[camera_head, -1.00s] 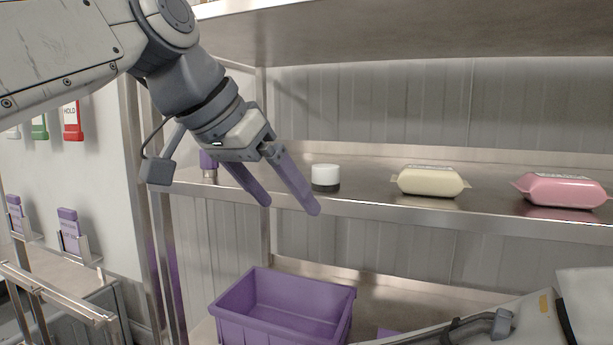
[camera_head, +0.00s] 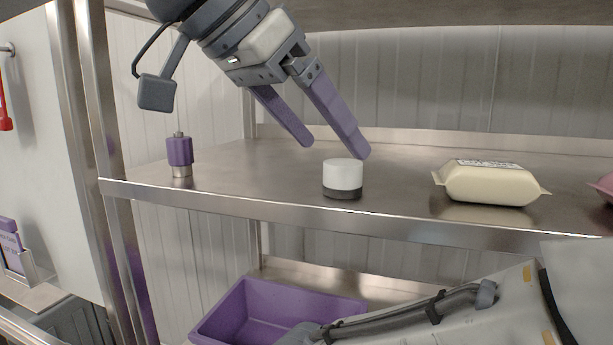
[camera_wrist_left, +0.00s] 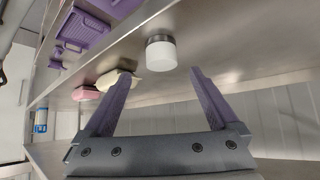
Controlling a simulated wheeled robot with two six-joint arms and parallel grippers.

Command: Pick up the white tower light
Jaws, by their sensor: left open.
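The white tower light (camera_head: 343,175) is a short white cylinder on a dark base. It stands upright on the metal shelf near its front edge. My left gripper (camera_head: 336,151) is open and empty, with its purple fingers pointing down just above and behind the light in the head view. In the left wrist view, the light (camera_wrist_left: 161,54) lies ahead of the open fingers (camera_wrist_left: 163,76), roughly between their lines and apart from them. My right gripper is not seen; only part of an arm shows at the lower right of the head view.
A purple and silver cylinder (camera_head: 180,155) stands to the left on the metal shelf (camera_head: 250,195). A cream packet (camera_head: 489,184) lies to the right, with a pink one (camera_head: 604,187) at the edge. A purple bin (camera_head: 262,312) sits below. Another shelf hangs overhead.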

